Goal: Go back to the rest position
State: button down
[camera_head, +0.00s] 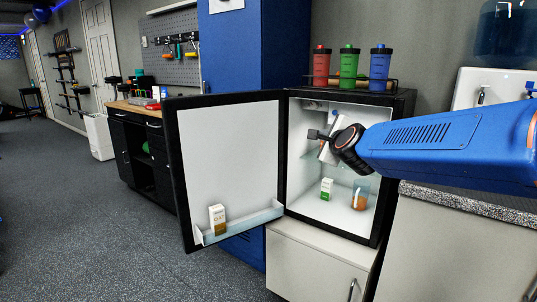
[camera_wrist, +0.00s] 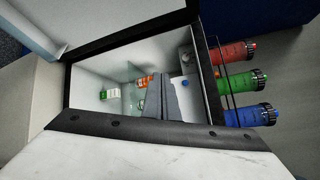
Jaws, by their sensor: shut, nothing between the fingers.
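My gripper (camera_head: 314,134) is at the end of my blue arm, which reaches in from the right. It is in front of the upper part of the open mini fridge (camera_head: 292,235), and the frames do not make clear how far inside it is. The grey fingers are shut and empty; they also show in the wrist view (camera_wrist: 172,82). A pale object behind the gripper is partly hidden.
The fridge door (camera_head: 225,150) stands open to the left, with a small carton (camera_head: 217,219) on its shelf. Red (camera_head: 321,67), green (camera_head: 349,63) and blue (camera_head: 380,63) bottles stand on top.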

jog(key=s+d+f+n+g, duration=0.3)
jog(key=s+f+n, duration=0.4)
jog(key=s, duration=0.6)
jog(key=s+d+f+n+g+h, duration=0.1)
jog(key=s+d+f+n+g, duration=0.3)
jog(key=s, duration=1)
jog(key=s+d+f+n+g, duration=0.4)
jog(key=s+f+n, duration=0.7)
jog(key=s+f, duration=0.3)
jog(key=shift+s+d, duration=0.2)
jog(key=shift+d, duration=0.2)
jog(key=c, duration=2.4)
grip_release()
jog(key=shift+c, duration=0.2)
